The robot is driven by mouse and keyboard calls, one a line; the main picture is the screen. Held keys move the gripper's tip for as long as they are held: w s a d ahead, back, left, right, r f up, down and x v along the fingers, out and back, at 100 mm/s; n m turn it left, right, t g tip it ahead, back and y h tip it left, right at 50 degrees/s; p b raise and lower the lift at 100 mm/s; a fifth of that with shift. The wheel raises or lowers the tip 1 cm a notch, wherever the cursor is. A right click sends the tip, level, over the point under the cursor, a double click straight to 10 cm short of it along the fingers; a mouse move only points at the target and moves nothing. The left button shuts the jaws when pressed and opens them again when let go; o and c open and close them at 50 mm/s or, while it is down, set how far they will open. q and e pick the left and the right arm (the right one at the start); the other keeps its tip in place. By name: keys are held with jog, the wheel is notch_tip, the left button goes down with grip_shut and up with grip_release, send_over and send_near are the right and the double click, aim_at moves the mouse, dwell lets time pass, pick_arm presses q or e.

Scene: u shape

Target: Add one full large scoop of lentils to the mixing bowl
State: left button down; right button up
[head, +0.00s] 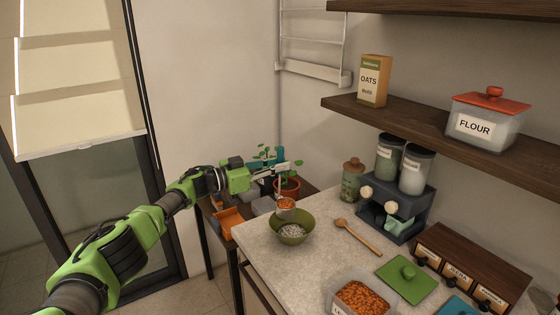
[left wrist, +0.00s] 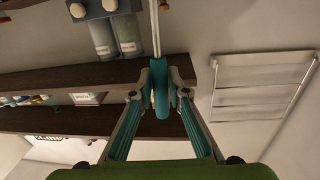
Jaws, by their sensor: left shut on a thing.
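My left gripper (head: 284,168) reaches in from the left. In the left wrist view, its fingers (left wrist: 161,88) are shut on the teal handle end of a scoop (left wrist: 161,105), whose thin pale shaft runs away from it. In the head view, the scoop's cup (head: 286,212) hangs below the gripper, roughly level, with orange lentils (head: 286,203) in it. The cup shows against the far rim of the green mixing bowl (head: 292,238); its exact height over it is hard to tell. The bowl holds something whitish. A clear container (head: 335,305) of orange lentils stands at the front. My right gripper is out of view.
A wooden spoon (head: 358,236) lies right of the bowl. Behind are a jar (head: 352,182), a dark dispenser (head: 405,205) and a potted plant (head: 287,187). A green lid (head: 407,279) lies on the counter (head: 310,265). A shelf (head: 440,132) overhangs the right side.

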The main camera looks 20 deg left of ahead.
pick_arm(q)
jog(key=d+m+p, duration=0.1)
jog(key=p, duration=0.1)
jog(key=s+d+m+p, duration=0.1)
jog(key=s+d+r+m+p, duration=0.1)
jog(key=p, duration=0.1)
jog(key=shift+s+d+r+p, duration=0.1)
jog(key=shift+s+d+p, duration=0.05)
jog(key=shift+d+p, duration=0.2)
jog(key=shift+g, duration=0.3)
jog(key=s+d+m+p, duration=0.1)
jog(key=p, duration=0.1)
jog(key=s+d+m+y+p, duration=0.1)
jog(key=d+m+p, duration=0.1)
jog(key=shift+s+d, duration=0.2)
jog(key=shift+f+p, duration=0.2)
jog(key=shift+p, duration=0.1)
